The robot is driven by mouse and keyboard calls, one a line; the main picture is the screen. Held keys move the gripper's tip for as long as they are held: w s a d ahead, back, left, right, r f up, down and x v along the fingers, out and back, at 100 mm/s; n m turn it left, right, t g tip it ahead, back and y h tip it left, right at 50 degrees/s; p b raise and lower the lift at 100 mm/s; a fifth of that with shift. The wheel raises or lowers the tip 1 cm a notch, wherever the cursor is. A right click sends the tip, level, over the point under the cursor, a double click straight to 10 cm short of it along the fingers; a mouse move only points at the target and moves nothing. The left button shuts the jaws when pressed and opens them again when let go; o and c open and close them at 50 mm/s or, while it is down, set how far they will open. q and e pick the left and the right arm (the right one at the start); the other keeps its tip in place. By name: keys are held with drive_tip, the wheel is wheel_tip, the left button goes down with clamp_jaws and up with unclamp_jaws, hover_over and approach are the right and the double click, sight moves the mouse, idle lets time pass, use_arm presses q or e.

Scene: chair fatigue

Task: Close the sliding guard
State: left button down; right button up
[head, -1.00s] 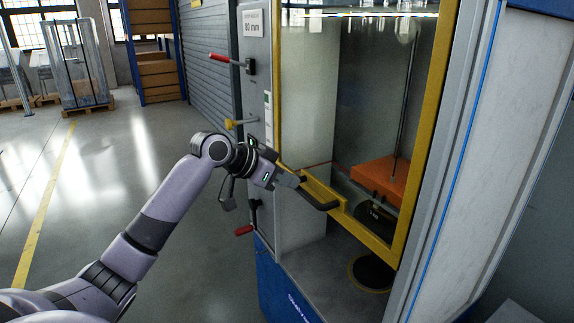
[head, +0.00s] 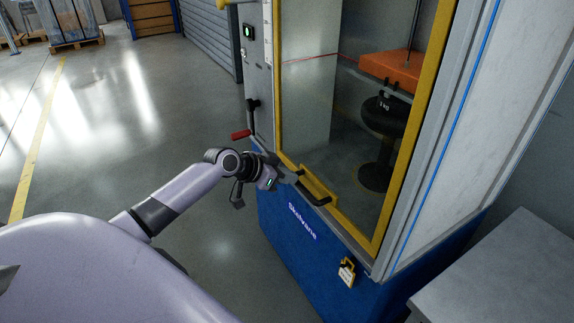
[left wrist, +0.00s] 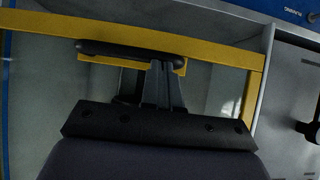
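The sliding guard is a clear pane in a yellow frame (head: 277,75) on the front of the test machine. Its lower yellow edge is down near the top of the blue base. A black bar handle (head: 318,199) on a yellow bracket sits at the bottom of the guard; the handle (left wrist: 125,48) also crosses the upper left wrist view. My left gripper (head: 292,178) is at the handle's left end. In the left wrist view its fingers (left wrist: 160,72) are close together and appear shut on the handle bar. The fingertips' contact is partly hidden. My right gripper is out of view.
A grey table (head: 500,275) stands at right.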

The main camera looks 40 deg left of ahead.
use_arm(q)
wheel_tip(320, 180, down, 5)
drive_tip(key=shift+r+b, duration=0.1)
drive_tip(key=shift+b, duration=1.05)
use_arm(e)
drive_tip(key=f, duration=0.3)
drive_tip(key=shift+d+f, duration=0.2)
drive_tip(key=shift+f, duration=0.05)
use_arm(q)
drive_tip(key=shift+s+d+f, duration=0.1)
drive_tip(key=shift+f, duration=0.15)
drive_tip(key=s+a+r+p, duration=0.3)
drive_tip(key=s+r+p, duration=0.2)
drive_tip(key=s+r, duration=0.3)
drive_tip(key=shift+a+r+p, duration=0.3)
drive_tip(key=shift+r+p, duration=0.1)
drive_tip(key=shift+r, duration=0.9)
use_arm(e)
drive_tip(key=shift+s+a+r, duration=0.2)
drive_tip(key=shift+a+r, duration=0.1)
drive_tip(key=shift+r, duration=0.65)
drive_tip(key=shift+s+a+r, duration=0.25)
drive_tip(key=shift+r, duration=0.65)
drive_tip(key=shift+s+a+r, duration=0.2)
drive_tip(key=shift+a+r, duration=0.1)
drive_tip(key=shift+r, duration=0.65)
